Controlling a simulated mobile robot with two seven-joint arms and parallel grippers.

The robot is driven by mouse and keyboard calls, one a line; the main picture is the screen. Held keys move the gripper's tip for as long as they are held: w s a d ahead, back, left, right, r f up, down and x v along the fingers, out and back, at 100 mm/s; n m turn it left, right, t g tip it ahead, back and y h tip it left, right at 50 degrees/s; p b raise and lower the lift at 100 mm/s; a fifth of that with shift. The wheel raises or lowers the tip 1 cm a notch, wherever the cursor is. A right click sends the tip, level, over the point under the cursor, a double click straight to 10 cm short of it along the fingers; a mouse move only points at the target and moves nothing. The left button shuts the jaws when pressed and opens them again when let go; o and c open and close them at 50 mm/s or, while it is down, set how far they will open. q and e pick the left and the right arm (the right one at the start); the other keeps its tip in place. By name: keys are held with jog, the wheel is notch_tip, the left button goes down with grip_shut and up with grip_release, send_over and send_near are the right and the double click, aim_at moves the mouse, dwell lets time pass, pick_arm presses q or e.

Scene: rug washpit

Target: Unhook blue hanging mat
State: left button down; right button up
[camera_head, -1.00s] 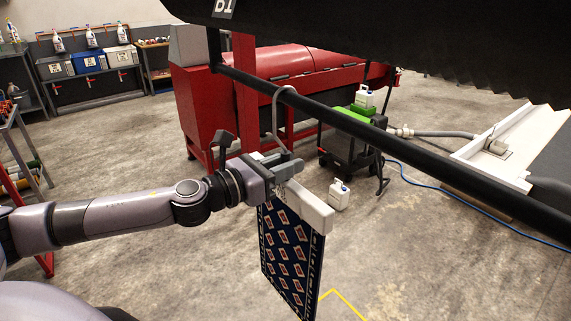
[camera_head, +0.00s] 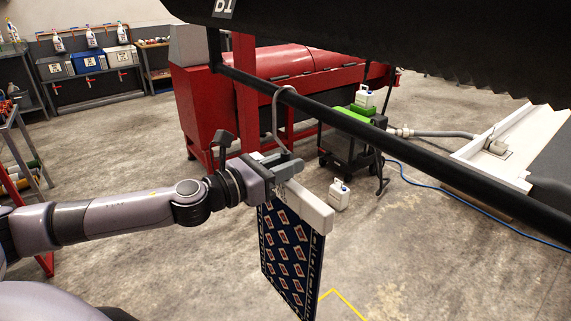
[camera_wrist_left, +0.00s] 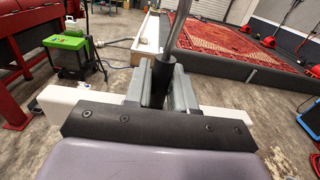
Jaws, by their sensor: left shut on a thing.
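The blue mat (camera_head: 287,255), dark blue with rows of red and cream motifs, hangs from a white bar (camera_head: 311,210). A grey hook (camera_head: 275,112) rises from the bar and curves over the black rail (camera_head: 350,122). My left gripper (camera_head: 281,163) is shut on the hook's lower stem, just above the white bar. In the left wrist view the fingers close around the dark base of the stem (camera_wrist_left: 163,72), with the white bar (camera_wrist_left: 75,100) passing behind. The mat itself is hidden there. My right gripper does not show.
A red machine (camera_head: 300,65) stands behind the rail. A green-topped cart (camera_head: 349,122) and a white jug (camera_head: 339,194) are on the floor beyond. A dark overhead shape (camera_head: 400,40) covers the upper right. The concrete floor at lower right is clear.

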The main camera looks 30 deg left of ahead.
pick_arm(q)
jog(key=shift+r, duration=0.2)
jog(key=shift+r+p, duration=1)
jog(key=shift+r, duration=1.1)
jog(key=shift+f, duration=0.1)
